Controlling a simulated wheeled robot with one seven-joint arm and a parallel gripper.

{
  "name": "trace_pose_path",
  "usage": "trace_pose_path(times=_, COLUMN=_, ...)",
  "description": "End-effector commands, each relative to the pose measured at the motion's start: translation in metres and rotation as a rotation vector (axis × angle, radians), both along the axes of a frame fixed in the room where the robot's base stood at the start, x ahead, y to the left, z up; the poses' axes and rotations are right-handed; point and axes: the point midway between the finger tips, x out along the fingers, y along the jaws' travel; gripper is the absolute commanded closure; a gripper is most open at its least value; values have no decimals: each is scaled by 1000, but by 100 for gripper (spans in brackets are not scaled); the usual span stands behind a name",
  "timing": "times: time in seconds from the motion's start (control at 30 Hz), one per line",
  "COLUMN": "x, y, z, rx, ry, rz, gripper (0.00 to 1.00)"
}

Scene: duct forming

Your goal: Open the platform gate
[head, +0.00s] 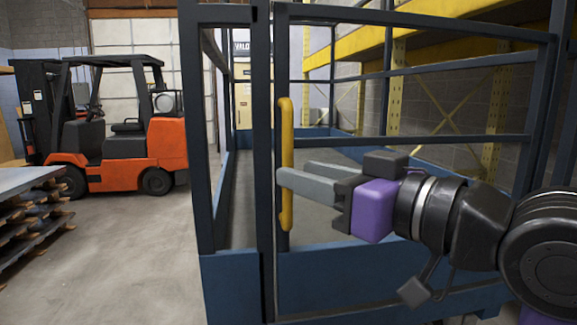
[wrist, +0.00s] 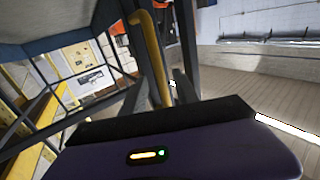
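The platform gate (head: 409,142) is a dark blue barred frame with a solid lower panel, in the right half of the head view. Its left edge stands close beside a dark post (head: 262,150); I cannot tell whether a small gap is there. A yellow vertical handle (head: 286,120) is on the gate's left edge and also shows in the wrist view (wrist: 150,55). My gripper (head: 291,173) is at the handle's middle height, its grey fingers pointing left. The fingers are apart, with the handle between them in the wrist view. Contact with the handle is unclear.
An orange forklift (head: 126,130) stands at the back left. A stack of pallets with sheets (head: 35,195) is at the left edge. Yellow racking (head: 440,42) is behind the platform on the right. The floor (head: 125,255) left of the platform is clear.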

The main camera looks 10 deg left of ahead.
Motion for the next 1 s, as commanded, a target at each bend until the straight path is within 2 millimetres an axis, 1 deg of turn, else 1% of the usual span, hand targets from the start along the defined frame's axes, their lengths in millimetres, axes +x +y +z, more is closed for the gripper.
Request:
trace_pose_path(times=0.1, x=12, y=14, z=1, rx=-1, ry=1, rz=1, gripper=64)
trace_pose_path(times=0.23, x=21, y=25, z=1, rx=0, ry=0, rz=0, gripper=64)
trace_pose_path(times=0.4, x=26, y=30, z=0, rx=0, ry=-1, rz=-2, gripper=64)
trace_pose_path(times=0.63, x=26, y=30, z=0, rx=0, ry=-1, rz=-2, gripper=64)
trace_pose_path(times=0.77, x=26, y=30, z=0, rx=0, ry=-1, rz=-2, gripper=89)
trace_pose_path(times=0.8, x=26, y=30, z=0, rx=0, ry=-1, rz=-2, gripper=97)
trace_pose_path(times=0.83, x=26, y=30, z=0, rx=0, ry=-1, rz=-2, gripper=100)
trace_pose_path(times=1.0, x=26, y=30, z=0, rx=1, ry=-2, rz=-2, gripper=100)
